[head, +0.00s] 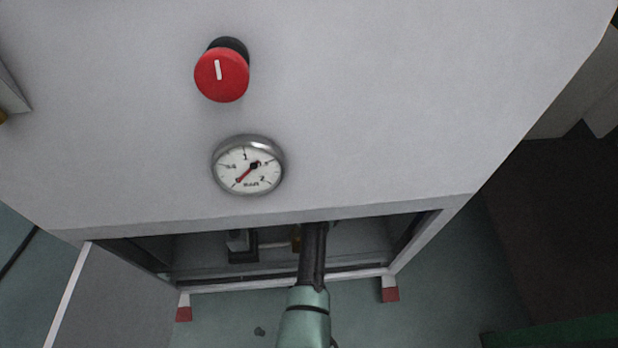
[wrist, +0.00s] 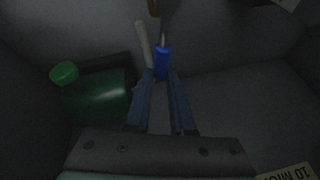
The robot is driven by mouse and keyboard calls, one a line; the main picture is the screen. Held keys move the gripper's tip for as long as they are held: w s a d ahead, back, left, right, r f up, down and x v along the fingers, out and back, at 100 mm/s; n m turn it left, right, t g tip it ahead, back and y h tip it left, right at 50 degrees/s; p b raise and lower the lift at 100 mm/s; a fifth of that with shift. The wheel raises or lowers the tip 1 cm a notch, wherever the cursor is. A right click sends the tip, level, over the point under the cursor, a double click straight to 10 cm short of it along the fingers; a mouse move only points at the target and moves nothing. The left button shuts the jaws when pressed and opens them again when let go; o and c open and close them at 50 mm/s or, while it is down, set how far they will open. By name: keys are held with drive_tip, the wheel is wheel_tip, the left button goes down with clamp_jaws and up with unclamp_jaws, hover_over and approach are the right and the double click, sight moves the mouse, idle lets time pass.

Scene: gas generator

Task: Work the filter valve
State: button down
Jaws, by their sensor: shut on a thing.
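In the wrist view, a small bright blue handle (wrist: 162,63), which looks like that of the filter valve, stands at the back of the dim compartment. My gripper (wrist: 161,76) reaches toward it with both fingers, and their tips are closed on its near end. The contact is dark and hard to see in detail. In the head view, my arm enters the cabinet's lower opening from the front. The fingertips and the blue handle are hidden there.
The cabinet (head: 400,110) carries a red knob (head: 222,76) and a pressure gauge (head: 248,166). An open door panel (head: 120,300) stands left of the opening. The opening's right side is mostly free.

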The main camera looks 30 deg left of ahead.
drive_tip(key=shift+s+a+n+g, duration=0.2)
drive_tip(key=shift+a+n, duration=0.2)
drive_tip(key=shift+n, duration=0.2)
drive_tip(key=shift+s+a+n+g, duration=0.1)
drive_tip(key=shift+a+n+g, duration=0.1)
drive_tip(key=shift+a+n, duration=0.3)
drive_tip(key=shift+y, duration=0.3)
drive_tip(key=c, duration=0.8)
unclamp_jaws()
drive_tip(key=shift+o, duration=0.2)
drive_tip(key=shift+d, duration=0.1)
